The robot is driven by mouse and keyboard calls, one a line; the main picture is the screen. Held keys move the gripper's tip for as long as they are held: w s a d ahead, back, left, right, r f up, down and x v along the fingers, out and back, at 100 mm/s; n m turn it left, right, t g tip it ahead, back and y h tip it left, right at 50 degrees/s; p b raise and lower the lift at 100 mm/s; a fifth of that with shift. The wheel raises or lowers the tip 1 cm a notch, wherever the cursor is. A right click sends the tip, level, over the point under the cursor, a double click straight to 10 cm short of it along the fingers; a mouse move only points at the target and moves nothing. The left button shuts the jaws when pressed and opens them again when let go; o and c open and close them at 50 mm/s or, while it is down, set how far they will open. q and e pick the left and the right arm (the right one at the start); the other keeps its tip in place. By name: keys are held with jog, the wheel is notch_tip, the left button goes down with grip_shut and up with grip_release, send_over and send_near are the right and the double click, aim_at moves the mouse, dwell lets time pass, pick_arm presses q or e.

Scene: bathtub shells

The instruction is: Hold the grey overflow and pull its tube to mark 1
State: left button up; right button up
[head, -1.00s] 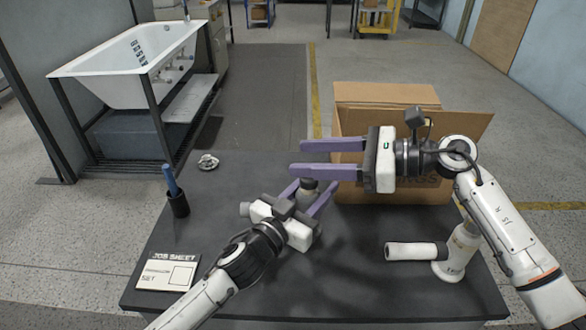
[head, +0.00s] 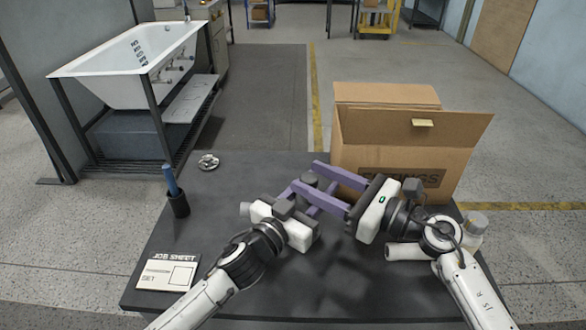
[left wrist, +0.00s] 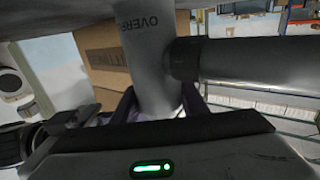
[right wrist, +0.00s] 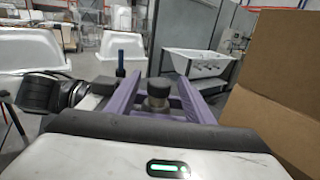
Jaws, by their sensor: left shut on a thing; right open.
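The grey overflow shows large in the left wrist view as an upright grey body (left wrist: 155,70) with lettering starting "OVER". A dark grey tube (left wrist: 260,60) runs sideways from its collar. My left gripper (left wrist: 155,105) is shut on the body. In the head view the overflow (head: 308,180) is small and partly hidden by fingers. My right gripper (right wrist: 158,88) is open, its purple fingers on either side of the overflow's dark cap (right wrist: 160,90); contact cannot be told. I see no mark 1.
An open cardboard box (head: 440,165) stands behind my right gripper. A job sheet (head: 168,273), a cup with a blue tool (head: 178,204) and a chrome fitting (head: 208,162) are on the dark table's left. A pale cylinder (head: 404,253) lies under my right arm.

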jog(key=x, duration=0.5)
jog(key=shift+w+a, duration=0.2)
jog(key=shift+a, duration=0.05)
